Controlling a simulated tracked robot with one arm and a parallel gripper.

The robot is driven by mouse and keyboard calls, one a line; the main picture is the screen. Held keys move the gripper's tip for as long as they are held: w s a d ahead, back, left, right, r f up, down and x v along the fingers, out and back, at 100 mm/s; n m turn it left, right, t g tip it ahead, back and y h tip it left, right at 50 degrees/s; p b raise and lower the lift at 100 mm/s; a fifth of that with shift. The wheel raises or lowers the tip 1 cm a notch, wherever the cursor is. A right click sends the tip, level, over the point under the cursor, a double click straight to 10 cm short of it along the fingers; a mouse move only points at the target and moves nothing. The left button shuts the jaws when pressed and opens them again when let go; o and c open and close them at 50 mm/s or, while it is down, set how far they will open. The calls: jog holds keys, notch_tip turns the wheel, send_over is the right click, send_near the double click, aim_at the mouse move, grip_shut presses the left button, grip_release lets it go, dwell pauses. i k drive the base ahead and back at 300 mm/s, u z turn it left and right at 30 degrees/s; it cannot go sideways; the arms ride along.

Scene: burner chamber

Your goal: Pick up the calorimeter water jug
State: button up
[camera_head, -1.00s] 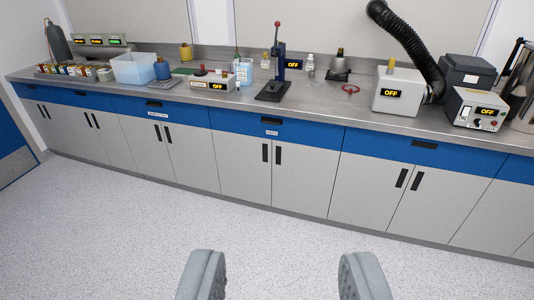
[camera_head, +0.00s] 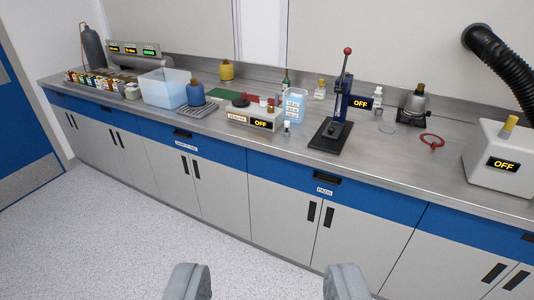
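A light-blue translucent container with white markings (camera_head: 294,106), which looks like the water jug, stands upright on the bench left of the black hand press. My gripper (camera_head: 267,283) is open and empty at the bottom of the view, its two grey fingers wide apart. It is over the floor in front of the cabinets, well short of the bench and the jug. The jug's handle cannot be made out.
A small white bottle (camera_head: 287,128) stands just in front of the jug. The press (camera_head: 332,132) is close on its right, a device marked OFF (camera_head: 255,117) on its left. A clear tub (camera_head: 165,90) is further left. The floor (camera_head: 120,215) is clear.

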aim_at(295, 99)
jog(key=z, duration=0.05)
jog(key=i, duration=3.3)
jog(key=z, duration=0.1)
